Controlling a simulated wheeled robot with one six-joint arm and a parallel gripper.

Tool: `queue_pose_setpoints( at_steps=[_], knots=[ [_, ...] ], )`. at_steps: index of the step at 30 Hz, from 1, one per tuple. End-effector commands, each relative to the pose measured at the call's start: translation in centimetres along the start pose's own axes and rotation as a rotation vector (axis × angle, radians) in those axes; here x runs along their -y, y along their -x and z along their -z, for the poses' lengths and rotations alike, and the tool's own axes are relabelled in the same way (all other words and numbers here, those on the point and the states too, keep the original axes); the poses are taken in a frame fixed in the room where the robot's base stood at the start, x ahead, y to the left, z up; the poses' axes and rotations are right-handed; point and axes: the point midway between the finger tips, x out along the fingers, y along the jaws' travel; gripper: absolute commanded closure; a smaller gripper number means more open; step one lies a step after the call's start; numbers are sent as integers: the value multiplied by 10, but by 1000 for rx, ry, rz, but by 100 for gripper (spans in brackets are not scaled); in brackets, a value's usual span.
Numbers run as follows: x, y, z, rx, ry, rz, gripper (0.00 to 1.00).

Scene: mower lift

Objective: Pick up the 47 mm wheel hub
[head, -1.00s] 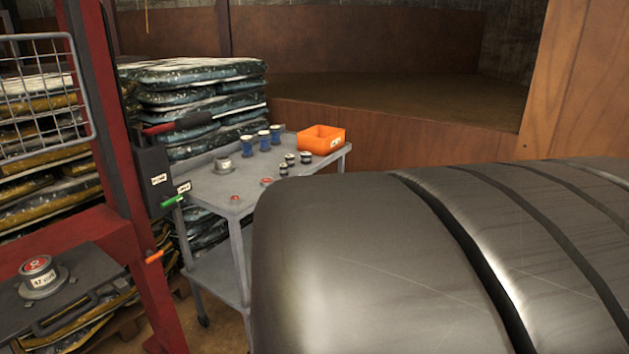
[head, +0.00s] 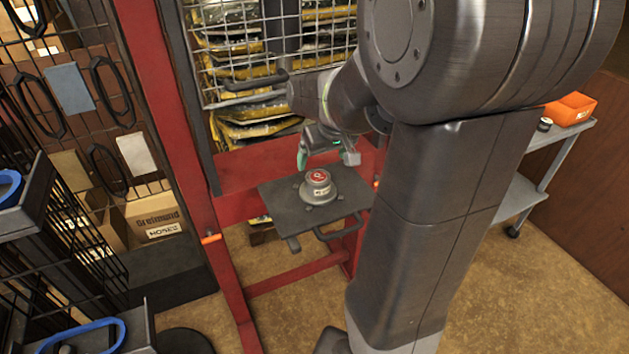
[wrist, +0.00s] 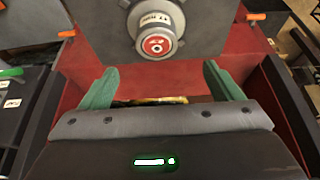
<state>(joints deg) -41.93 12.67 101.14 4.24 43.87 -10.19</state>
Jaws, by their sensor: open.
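The wheel hub (head: 318,183) is a grey flanged piece with a red top cap and a white label. It sits upright on a dark lift platform (head: 278,200) in the red frame. In the wrist view the hub (wrist: 157,28) is at the top centre, its label too small to read clearly. My gripper (head: 326,156) is open and empty, just behind and above the hub in the head view. In the wrist view its two green fingers (wrist: 160,74) point toward the hub, which lies beyond the tips, not between them.
Red uprights (head: 165,110) flank the platform, with a wire mesh guard (head: 262,62) behind it. A black handle (head: 338,230) is on the platform's front edge. A grey cart (head: 545,150) with an orange bin (head: 569,109) stands at right. Open floor lies in front.

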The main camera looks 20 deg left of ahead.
Motion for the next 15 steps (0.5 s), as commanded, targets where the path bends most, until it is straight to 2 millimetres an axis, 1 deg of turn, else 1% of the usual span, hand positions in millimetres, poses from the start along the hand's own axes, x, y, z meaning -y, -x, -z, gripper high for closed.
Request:
queue_pose_setpoints(
  at_steps=[1,6,9,15],
  knots=[
    [0,-11,-1,6,0,1,15],
    [0,-39,-1,5,-1,1,15],
    [0,-49,-1,4,-1,0,15],
    [-1,-59,-2,3,-2,0,15]
  ],
)
